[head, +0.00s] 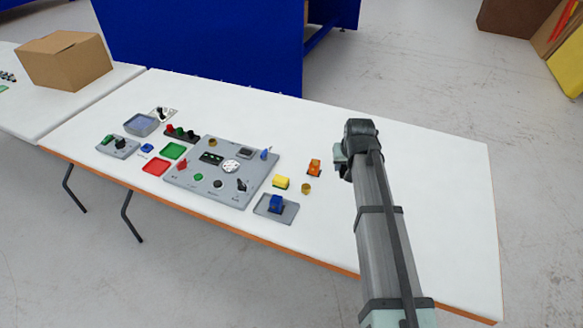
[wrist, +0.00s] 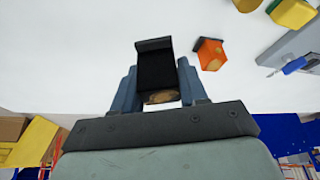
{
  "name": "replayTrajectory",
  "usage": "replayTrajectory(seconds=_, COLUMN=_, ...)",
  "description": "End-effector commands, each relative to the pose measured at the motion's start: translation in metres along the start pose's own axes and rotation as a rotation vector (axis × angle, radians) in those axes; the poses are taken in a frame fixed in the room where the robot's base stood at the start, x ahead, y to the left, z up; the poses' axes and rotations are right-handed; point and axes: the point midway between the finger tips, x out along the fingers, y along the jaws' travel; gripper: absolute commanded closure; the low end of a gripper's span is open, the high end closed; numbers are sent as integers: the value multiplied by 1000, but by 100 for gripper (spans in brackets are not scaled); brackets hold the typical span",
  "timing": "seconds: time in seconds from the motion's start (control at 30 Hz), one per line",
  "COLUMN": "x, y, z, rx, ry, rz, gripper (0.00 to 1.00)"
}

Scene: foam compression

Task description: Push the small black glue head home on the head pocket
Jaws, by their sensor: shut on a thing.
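My gripper (wrist: 160,88) is shut on a black block (wrist: 156,68), which looks like the small black glue head. The block sits between the two blue-grey fingers and has a tan patch at its lower end. In the head view my gripper (head: 342,162) is over the right part of the white table, right of the grey board (head: 205,196), and its held block is hardly visible. The board carries several fittings and a dark square recess (head: 245,153). I cannot tell which spot is the head pocket. The block is apart from the board.
An orange block (head: 314,168) is left of my gripper; it also shows in the wrist view (wrist: 210,53). A yellow block (head: 281,182), small brass-coloured pieces and a blue block (head: 276,203) on a grey plate lie nearby. The table's right side (head: 450,200) is clear.

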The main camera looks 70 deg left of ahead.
Motion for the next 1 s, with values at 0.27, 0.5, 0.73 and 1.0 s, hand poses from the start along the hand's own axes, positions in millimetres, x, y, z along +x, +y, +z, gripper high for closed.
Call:
replayTrajectory(seconds=0.27, x=13, y=-108, z=-46, rx=-197, ry=0, rz=-83, gripper=100)
replayTrajectory(seconds=0.5, x=27, y=-151, z=-95, rx=-435, ry=1, rz=-181, gripper=100)
replayTrajectory(seconds=0.73, x=31, y=-168, z=-114, rx=-712, ry=1, rz=-298, gripper=100)
replayTrajectory(seconds=1.0, x=26, y=-175, z=-106, rx=-1018, ry=1, rz=-424, gripper=100)
